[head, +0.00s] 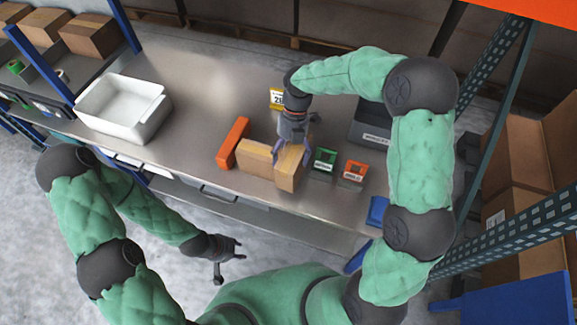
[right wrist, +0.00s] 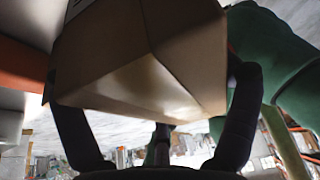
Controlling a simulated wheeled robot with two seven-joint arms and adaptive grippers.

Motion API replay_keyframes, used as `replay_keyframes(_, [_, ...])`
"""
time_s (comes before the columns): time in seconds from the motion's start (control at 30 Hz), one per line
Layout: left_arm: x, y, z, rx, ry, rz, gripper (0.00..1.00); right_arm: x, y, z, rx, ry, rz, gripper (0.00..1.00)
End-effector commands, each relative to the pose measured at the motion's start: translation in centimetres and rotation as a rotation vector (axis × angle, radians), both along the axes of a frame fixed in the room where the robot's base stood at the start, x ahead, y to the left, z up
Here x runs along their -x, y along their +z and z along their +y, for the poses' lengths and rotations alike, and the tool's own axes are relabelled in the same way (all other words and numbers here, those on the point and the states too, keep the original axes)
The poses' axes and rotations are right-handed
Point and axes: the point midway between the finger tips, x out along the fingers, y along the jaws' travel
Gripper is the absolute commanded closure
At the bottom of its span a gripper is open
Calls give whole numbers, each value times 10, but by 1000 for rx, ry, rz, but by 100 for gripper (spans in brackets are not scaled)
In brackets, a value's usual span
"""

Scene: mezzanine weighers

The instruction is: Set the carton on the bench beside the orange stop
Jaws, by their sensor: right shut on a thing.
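The orange stop (head: 233,142) is a long bar lying on the steel bench (head: 205,85). My right gripper (head: 290,152) is shut on a brown carton (head: 289,174) at the bench's front part, right of the stop. In the right wrist view the carton (right wrist: 150,55) fills the space between the dark fingers, and an orange strip shows at left. My left gripper (head: 228,259) is open and empty, in front of the bench above the floor.
A white tub (head: 122,110) stands on the left of the bench. The bench between tub and stop is clear.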

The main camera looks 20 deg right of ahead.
Motion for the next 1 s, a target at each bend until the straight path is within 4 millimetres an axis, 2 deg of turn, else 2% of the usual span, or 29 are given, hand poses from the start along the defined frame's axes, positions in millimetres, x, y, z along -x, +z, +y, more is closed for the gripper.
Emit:
replay_keyframes(0.03, [0, -5, 0, 0, 0, 0, 60, 14, -24, 1, 6, 10, 46, 66])
replay_keyframes(0.2, [-1, -14, 0, 0, 0, -1, 60, 14, -50, 1, 6, 9, 45, 64])
replay_keyframes(0.3, [0, -16, 0, 0, 0, 0, 60, 12, -58, 0, 7, 9, 39, 64])
replay_keyframes(0.47, [-1, -15, 0, 0, 0, -1, 60, 13, -58, -1, 8, 7, 40, 64])
replay_keyframes(0.5, [-1, -15, 0, 0, 0, -1, 60, 13, -59, -1, 9, 8, 42, 5])
replay_keyframes(0.53, [-1, -15, 0, 0, 0, -1, 60, 13, -59, -1, 9, 8, 42, 0])
replay_keyframes(1.0, [0, -12, 0, 0, 0, -1, 60, 7, -46, -1, 5, 5, 31, 0])
